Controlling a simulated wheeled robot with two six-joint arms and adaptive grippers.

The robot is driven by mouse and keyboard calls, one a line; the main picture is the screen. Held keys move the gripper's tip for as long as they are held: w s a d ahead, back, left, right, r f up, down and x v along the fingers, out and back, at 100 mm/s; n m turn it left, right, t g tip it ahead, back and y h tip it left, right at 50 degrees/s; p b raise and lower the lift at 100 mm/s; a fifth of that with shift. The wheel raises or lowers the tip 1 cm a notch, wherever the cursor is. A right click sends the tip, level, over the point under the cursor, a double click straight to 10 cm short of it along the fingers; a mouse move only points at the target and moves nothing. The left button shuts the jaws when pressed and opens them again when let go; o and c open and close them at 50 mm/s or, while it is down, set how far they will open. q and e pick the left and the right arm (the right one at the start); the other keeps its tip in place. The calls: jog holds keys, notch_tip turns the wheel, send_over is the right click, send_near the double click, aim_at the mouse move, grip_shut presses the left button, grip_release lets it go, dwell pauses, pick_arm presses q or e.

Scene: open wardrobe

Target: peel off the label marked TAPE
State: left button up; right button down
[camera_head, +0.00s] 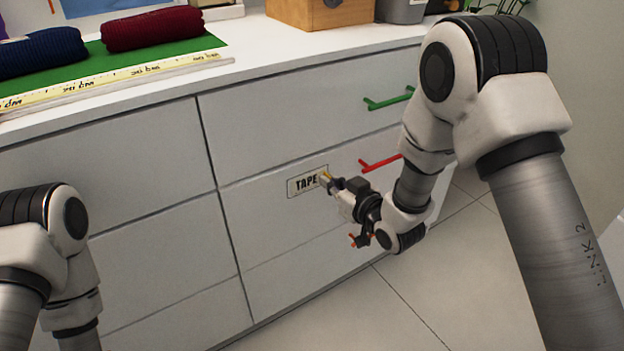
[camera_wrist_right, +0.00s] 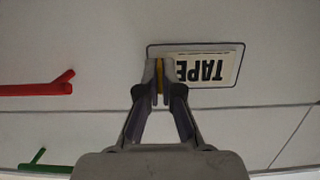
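The label marked TAPE (camera_head: 306,183) is a pale rectangle with black letters inside a thin dark outline on a white drawer front. In the right wrist view the label (camera_wrist_right: 208,69) appears upside down and lies slightly askew in its outline. A narrow yellow tab (camera_wrist_right: 159,75) is at the label's end. My right gripper (camera_head: 326,178) is at the label's right end in the head view. In the wrist view its fingertips (camera_wrist_right: 159,72) are close together with the yellow tab between them. My left gripper is out of view; only part of that arm shows.
A red handle (camera_head: 380,163) and a green handle (camera_head: 388,100) stick out from the drawers near my right arm. Folded dark blue cloth (camera_head: 42,52) and dark red cloth (camera_head: 152,28) lie on top by a yellow ruler (camera_head: 110,77). Tiled floor is open at lower right.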

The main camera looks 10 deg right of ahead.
jog(key=shift+f+v, duration=0.2)
jog(key=shift+v, duration=0.95)
